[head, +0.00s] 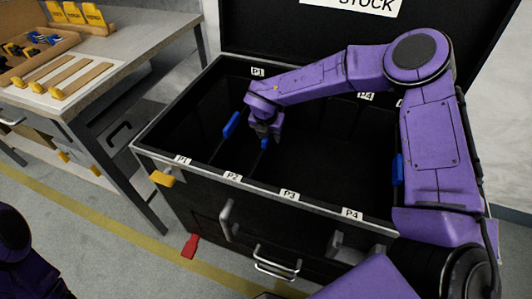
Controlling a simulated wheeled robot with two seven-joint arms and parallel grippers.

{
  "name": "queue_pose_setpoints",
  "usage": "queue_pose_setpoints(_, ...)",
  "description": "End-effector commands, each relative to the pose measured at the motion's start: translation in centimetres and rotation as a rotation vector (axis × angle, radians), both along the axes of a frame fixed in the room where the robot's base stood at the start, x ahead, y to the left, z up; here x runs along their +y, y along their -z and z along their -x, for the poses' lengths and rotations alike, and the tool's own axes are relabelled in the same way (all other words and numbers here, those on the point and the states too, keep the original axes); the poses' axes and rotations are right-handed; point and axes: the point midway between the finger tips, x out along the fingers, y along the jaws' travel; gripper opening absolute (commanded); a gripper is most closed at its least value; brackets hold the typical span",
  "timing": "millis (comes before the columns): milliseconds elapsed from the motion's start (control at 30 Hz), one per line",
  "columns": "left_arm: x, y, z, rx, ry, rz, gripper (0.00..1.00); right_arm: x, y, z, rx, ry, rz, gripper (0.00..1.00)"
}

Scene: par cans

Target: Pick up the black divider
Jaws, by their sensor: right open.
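The open black case (290,208) has labels P1 to P4 along its front rim and matching labels at the back. Its interior is very dark, so I cannot clearly tell a black divider from the black walls and floor. One blue piece (231,125) shows inside at the left, another blue piece (264,143) at my gripper, and a third blue piece (397,169) at the right. My right gripper (264,133) points down into the left-middle of the case, open, close to the middle blue piece. Whether it touches anything is hidden. My left gripper is out of view.
A grey workbench (130,45) with a wooden tray (30,55) and yellow-ended pieces stands at the left. The raised lid (290,30) closes off the back. Yellow (162,178) and red (190,246) pieces show at the case's front left; latches and handles project in front.

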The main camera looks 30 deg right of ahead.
Motion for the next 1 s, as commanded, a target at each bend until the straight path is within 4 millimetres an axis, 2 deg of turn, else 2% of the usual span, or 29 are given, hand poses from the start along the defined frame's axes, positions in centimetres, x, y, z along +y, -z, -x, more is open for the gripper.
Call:
queue_pose_setpoints(100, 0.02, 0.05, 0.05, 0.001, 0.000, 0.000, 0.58, -0.21, 0.67, -0.16, 0.000, 0.001, 0.000, 0.49)
queue_pose_setpoints(967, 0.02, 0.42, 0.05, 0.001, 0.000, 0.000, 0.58, -0.30, 1.10, -0.09, -0.001, 0.001, 0.001, 0.49)
queue_pose_setpoints(1000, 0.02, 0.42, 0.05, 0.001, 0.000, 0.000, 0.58, -0.30, 1.10, -0.09, -0.001, 0.001, 0.001, 0.42)
